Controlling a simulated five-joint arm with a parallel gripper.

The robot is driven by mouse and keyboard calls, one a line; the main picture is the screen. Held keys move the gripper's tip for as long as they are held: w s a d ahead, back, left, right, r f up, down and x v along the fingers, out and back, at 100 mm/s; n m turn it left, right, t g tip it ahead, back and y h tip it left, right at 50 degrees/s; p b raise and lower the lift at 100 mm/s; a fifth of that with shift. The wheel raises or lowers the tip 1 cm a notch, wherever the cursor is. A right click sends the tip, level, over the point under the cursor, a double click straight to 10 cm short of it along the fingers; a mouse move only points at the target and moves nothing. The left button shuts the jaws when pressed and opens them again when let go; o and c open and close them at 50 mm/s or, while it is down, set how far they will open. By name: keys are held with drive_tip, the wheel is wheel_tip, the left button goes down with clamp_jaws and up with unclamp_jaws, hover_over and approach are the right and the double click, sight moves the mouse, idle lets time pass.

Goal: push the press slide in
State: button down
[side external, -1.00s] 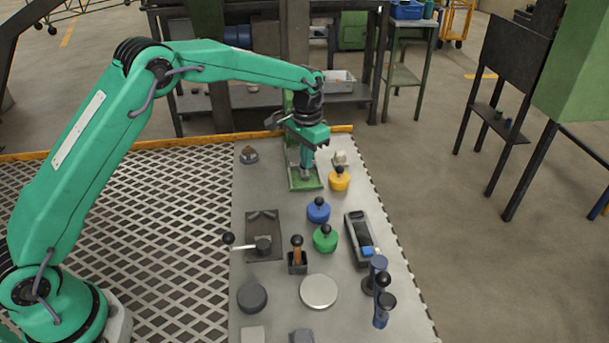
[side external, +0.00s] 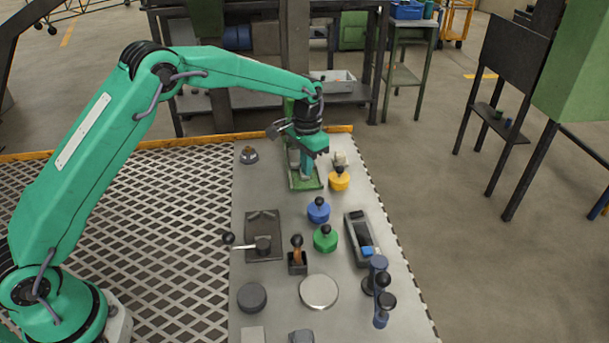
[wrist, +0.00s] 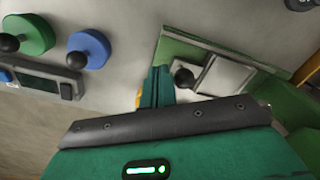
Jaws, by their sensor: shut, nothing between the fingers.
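The green press (side external: 297,183) stands at the far end of the grey bench, and my gripper hides much of it in the side view. In the wrist view its green frame (wrist: 180,47) surrounds a pale grey slide (wrist: 223,76) with a black knob (wrist: 184,77). My gripper (side external: 307,176) points down at the press with its fingers shut and empty. In the wrist view the green fingers (wrist: 157,88) are just left of the knob. I cannot tell whether they touch the knob or slide.
A yellow knobbed piece (side external: 339,181) sits close to the right of the press. Blue (side external: 318,212) and green (side external: 325,241) knobbed pieces stand nearer. A dark plate with a lever (side external: 264,220) is at the left. An orange rail (side external: 200,141) edges the far side.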

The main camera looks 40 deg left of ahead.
drive_tip(key=shift+f, duration=0.25)
drive_tip(key=shift+w+a, duration=1.2)
idle(2.0)
drive_tip(key=shift+d, duration=0.1)
drive_tip(key=shift+s+d, duration=0.2)
drive_tip(key=shift+s, duration=0.1)
drive_tip(key=shift+r, duration=0.1)
drive_tip(key=shift+r, duration=3.45)
drive_tip(key=shift+s+r, duration=0.1)
